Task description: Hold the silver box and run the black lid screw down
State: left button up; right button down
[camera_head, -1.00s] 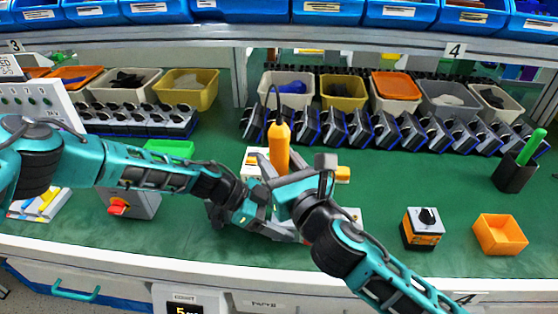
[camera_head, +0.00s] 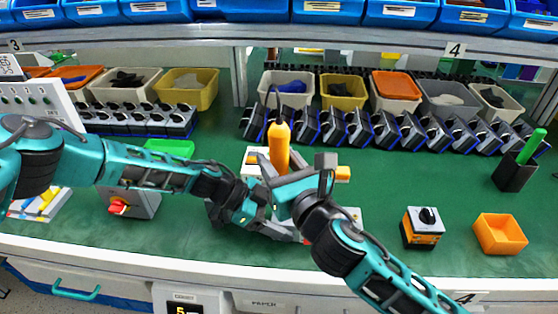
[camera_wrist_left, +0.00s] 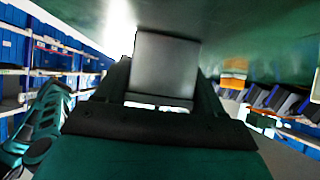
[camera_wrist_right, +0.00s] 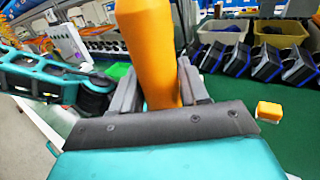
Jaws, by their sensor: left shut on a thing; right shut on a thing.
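The silver box (camera_wrist_left: 165,65) shows in the left wrist view as a grey block between the fingers of my left gripper (camera_wrist_left: 163,88), which is shut on it. In the head view my left gripper (camera_head: 268,222) is low over the mat, and the arms hide most of the box. My right gripper (camera_head: 277,182) is just above it, shut on an orange screwdriver (camera_head: 279,148) that stands about upright. In the right wrist view the screwdriver (camera_wrist_right: 150,45) rises between the fingers. The black lid screw and the driver's tip are hidden.
A grey box with a red knob (camera_head: 120,206) stands at the left. An orange-and-black switch box (camera_head: 423,228), an orange bin (camera_head: 500,234) and a black holder with a green tool (camera_head: 515,170) are at the right. Green mat (camera_head: 400,180) is clear between.

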jog(key=shift+f, duration=1.1)
dwell(2.6)
jog(key=shift+r, duration=0.1)
jog(key=shift+r, duration=2.3)
pick_arm(q)
jog(key=o, duration=1.6)
